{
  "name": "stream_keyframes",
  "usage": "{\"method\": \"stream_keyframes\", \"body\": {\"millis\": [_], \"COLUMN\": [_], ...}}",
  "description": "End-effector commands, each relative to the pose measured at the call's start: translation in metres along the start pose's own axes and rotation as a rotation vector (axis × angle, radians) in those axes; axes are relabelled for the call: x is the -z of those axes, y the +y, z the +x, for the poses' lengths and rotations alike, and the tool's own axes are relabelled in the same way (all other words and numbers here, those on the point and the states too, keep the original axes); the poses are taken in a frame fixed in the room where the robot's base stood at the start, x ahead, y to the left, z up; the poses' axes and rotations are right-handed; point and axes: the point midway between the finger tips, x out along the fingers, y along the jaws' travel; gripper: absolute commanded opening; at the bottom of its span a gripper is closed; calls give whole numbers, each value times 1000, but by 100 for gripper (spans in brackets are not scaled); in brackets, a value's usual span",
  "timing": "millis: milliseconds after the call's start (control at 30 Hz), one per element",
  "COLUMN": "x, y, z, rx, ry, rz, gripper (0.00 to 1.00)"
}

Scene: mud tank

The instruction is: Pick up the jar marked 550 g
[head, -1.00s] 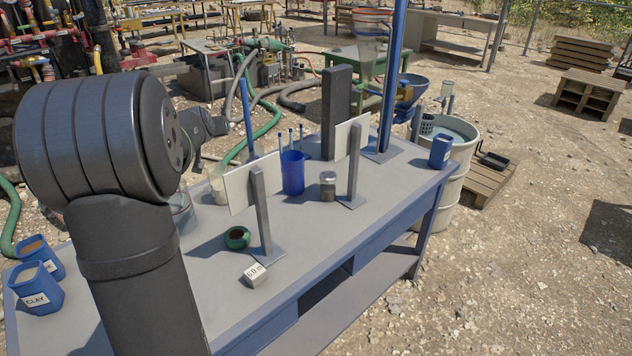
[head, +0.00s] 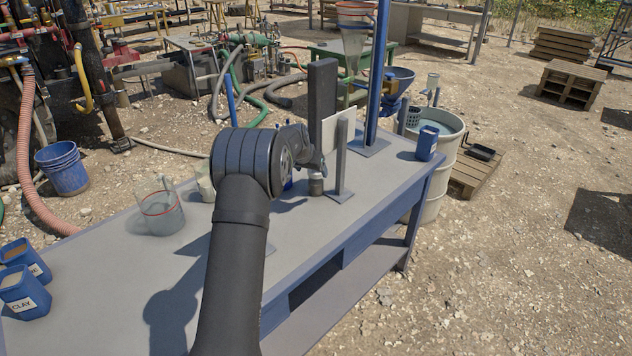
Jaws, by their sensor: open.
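A small jar (head: 316,186) with dark contents stands on the grey-topped bench (head: 385,178), just left of the foot of an upright panel stand (head: 342,165). Its upper part is covered by the end of my arm, and no 550 g mark can be read on it. My gripper (head: 318,167) is at the wrist's end, just above the jar in the picture. It is open, small and partly hidden, and I cannot tell whether it touches the jar.
Blue tubs, one marked CLAY (head: 25,293), stand at the bench's left end. A dark post (head: 321,105), a blue column (head: 378,75) and a blue container (head: 427,142) are farther along. The bench's front right is clear.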

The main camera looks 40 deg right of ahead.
Motion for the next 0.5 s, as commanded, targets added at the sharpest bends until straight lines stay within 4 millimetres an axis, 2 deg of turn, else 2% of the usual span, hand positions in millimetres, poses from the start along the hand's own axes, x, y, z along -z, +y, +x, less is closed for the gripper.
{"method": "stream_keyframes", "body": {"millis": [100,367,500], "x": [0,0,0], "y": [0,0,0], "z": [18,34,50], "rx": [0,1,0], "ry": [0,1,0], "rz": [0,-1,-1], "gripper": [77,77,77]}}
